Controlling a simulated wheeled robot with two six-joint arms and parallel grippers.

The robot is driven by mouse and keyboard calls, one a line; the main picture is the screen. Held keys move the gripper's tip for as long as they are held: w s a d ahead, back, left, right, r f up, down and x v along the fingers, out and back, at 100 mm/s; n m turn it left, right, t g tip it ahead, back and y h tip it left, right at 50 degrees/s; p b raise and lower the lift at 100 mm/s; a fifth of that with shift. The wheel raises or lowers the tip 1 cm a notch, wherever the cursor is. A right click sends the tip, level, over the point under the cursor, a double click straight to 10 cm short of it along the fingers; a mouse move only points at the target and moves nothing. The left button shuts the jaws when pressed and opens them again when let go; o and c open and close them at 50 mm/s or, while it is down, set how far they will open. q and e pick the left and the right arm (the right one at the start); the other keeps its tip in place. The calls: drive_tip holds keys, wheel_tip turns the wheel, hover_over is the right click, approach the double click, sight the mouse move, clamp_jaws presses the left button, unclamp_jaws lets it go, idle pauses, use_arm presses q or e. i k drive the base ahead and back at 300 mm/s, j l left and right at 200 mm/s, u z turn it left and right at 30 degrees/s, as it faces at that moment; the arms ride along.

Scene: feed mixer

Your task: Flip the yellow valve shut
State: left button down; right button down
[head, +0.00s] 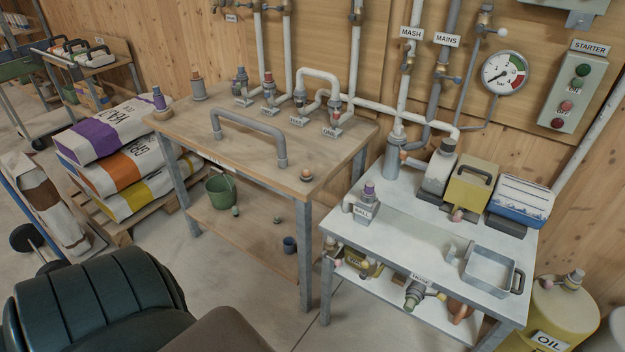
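I cannot tell with certainty which fitting is the yellow valve. A grey fitting with small yellowish and pink parts (415,294) sits low at the front of the white bench, by a small label too small to read surely. A yellowish object (362,262) lies on the lower shelf, partly hidden by the bench top. Brass-coloured valves sit on the wall pipes, one by the MASH label (408,62) and one by the MAINS label (442,76). Whether any valve is open or shut is too small to tell. Neither gripper is in view.
The white bench (400,224) holds a metal tray (493,273), a yellow box (471,184) and a blue-white case (521,201). A wooden table (215,133) with pipe fittings stands left of it. A yellow OIL drum (555,312) is at right. A dark green ribbed shape (95,300) fills the lower left.

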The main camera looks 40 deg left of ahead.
sight(365, 264)
drive_tip(key=u, duration=0.95)
drive_tip(key=j+u, duration=0.3)
drive_tip(key=j, duration=1.7)
